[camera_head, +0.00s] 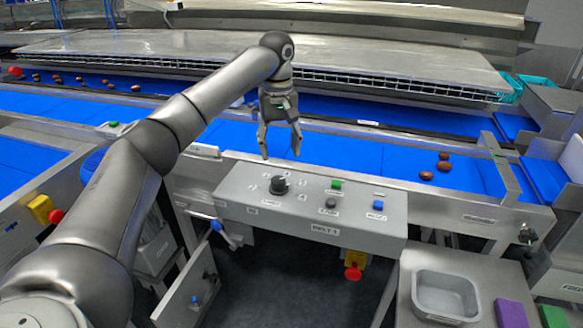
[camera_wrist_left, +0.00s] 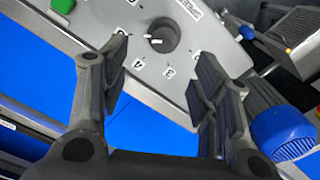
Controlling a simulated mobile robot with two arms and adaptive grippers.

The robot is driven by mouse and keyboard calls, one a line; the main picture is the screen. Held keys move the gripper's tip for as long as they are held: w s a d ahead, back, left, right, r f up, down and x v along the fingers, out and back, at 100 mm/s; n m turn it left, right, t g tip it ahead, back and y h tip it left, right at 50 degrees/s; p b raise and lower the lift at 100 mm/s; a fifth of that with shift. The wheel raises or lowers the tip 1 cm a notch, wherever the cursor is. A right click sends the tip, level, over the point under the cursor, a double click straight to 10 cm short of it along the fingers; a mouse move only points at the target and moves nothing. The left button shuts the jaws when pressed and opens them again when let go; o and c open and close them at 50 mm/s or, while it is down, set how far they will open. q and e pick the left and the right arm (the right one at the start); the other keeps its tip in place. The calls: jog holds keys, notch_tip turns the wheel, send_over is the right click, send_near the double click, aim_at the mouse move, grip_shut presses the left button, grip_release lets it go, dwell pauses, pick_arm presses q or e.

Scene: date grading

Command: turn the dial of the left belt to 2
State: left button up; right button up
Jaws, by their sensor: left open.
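The control panel (camera_head: 310,212) carries a label that reads BELT 1. Its black round dial (camera_head: 279,185) stands on the left part of the panel, with small number labels around it. In the left wrist view, the dial (camera_wrist_left: 166,31) shows a white pointer mark toward picture left, and labels such as 3 and 4 sit below it. I cannot tell exactly which number the pointer meets. My left gripper (camera_head: 281,156) is open and empty, pointing down above and just behind the dial. In the left wrist view, its fingers (camera_wrist_left: 163,65) are spread apart. My right gripper is not in view.
The panel also has a green button (camera_head: 336,184), a blue button (camera_head: 378,205) and a red knob on a yellow box (camera_head: 353,272) below. A blue belt (camera_head: 350,155) runs behind with several dates (camera_head: 443,166). A grey tray (camera_head: 446,293) stands at the lower right.

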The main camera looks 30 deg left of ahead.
aim_at(278, 180)
pick_arm(q)
jog(key=f, duration=0.1)
jog(key=s+f, duration=0.1)
jog(key=shift+s+a+f, duration=0.1)
jog(key=shift+a+f, duration=0.1)
jog(key=shift+f, duration=0.2)
notch_tip(278, 180, down, 4)
jog(key=shift+r+p, duration=0.25)
jog(key=shift+p, duration=0.25)
jog(key=shift+w+f, duration=0.2)
jog(key=shift+f, duration=1.6)
jog(key=c, duration=1)
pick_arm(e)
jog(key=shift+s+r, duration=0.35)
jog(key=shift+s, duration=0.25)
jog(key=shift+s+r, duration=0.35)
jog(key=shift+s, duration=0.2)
